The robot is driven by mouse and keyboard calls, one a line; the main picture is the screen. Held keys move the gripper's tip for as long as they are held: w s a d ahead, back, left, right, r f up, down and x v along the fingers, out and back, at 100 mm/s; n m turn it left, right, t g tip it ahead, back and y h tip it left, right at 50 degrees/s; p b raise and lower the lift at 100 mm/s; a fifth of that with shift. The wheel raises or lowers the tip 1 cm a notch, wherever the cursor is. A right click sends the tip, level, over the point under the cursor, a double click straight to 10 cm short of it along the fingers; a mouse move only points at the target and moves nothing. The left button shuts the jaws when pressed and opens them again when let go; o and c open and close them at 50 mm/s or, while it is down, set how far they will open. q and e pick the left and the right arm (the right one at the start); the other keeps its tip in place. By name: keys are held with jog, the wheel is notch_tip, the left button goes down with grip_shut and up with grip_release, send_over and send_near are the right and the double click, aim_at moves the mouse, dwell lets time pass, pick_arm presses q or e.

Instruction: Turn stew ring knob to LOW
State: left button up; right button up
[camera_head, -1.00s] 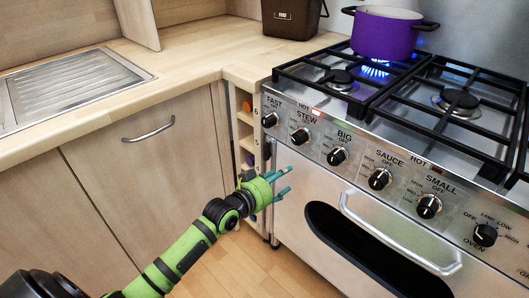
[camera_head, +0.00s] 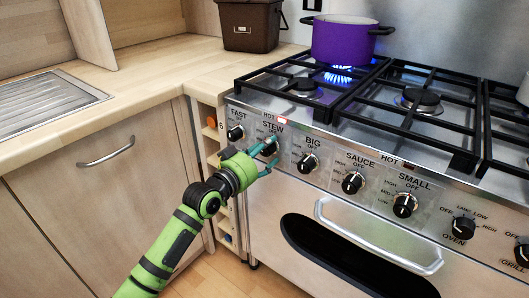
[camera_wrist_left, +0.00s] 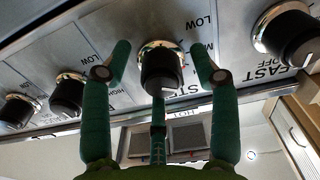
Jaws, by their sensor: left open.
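The STEW knob (camera_head: 270,147) is a black knob with a silver collar on the cooker's front panel, second from the left. My left gripper (camera_head: 268,157) is in front of it, partly covering it. In the left wrist view, which looks upside down, the STEW knob (camera_wrist_left: 160,68) sits between the two spread green fingers (camera_wrist_left: 165,68), with a gap visible on each side. The left gripper is open. The knob's pointer is hard to read. The LOW label is printed on the panel beyond the knob in that view. My right gripper is out of view.
The FAST knob (camera_head: 235,133) and BIG knob (camera_head: 308,163) flank the STEW knob closely. A purple pot (camera_head: 343,40) stands over a blue flame at the back left. An oven handle (camera_head: 375,240) sticks out below the panel. The floor in front is clear.

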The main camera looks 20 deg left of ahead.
pick_arm(q)
jog(key=c, duration=1.1)
jog(key=shift+c, duration=0.2)
